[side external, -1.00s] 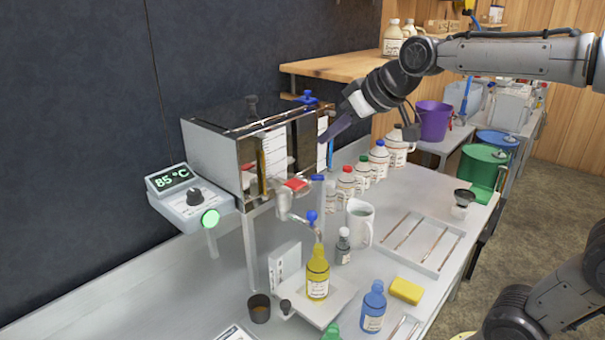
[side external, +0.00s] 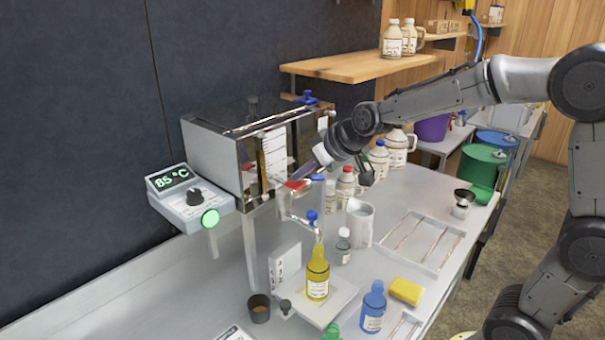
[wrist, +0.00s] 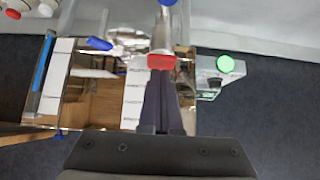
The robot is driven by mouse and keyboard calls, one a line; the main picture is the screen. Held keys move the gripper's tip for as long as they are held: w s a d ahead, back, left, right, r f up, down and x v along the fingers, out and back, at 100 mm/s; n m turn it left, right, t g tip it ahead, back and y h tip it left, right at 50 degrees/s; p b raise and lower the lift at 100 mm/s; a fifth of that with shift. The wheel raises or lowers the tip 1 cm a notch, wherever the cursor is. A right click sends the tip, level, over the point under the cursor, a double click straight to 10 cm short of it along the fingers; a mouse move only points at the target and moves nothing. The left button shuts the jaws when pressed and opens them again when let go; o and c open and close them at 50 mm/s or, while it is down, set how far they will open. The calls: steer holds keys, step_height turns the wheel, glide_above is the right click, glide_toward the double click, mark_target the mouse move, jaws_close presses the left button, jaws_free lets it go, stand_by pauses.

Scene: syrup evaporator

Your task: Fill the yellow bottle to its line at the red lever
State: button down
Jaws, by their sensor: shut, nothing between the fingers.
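The yellow bottle (side external: 317,275) stands upright on a small platform (side external: 330,305) under the tap spout in the side external view. The red lever (side external: 295,185) is on the front of the evaporator tank; it also shows in the wrist view (wrist: 161,62). My gripper (side external: 307,172) is shut and empty, its fingertips close to the red lever. In the wrist view the fingers (wrist: 163,85) end right at the lever; I cannot tell whether they touch it. A fill line on the bottle is too small to make out.
The metal evaporator tank (side external: 212,150) stands behind the lever. Its readout (side external: 172,180) shows 85 °C. A blue bottle (side external: 373,307), a yellow sponge (side external: 406,290), a white mug (side external: 360,223) and a dark cup (side external: 259,308) stand nearby. A tray (side external: 420,242) lies at the right.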

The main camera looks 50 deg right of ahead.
steer(key=shift+f, duration=0.25)
steer(key=f, duration=0.1)
steer(key=s+f, duration=0.1)
steer(key=f, duration=0.1)
steer(key=shift+r, duration=0.15)
stand_by(7.3)
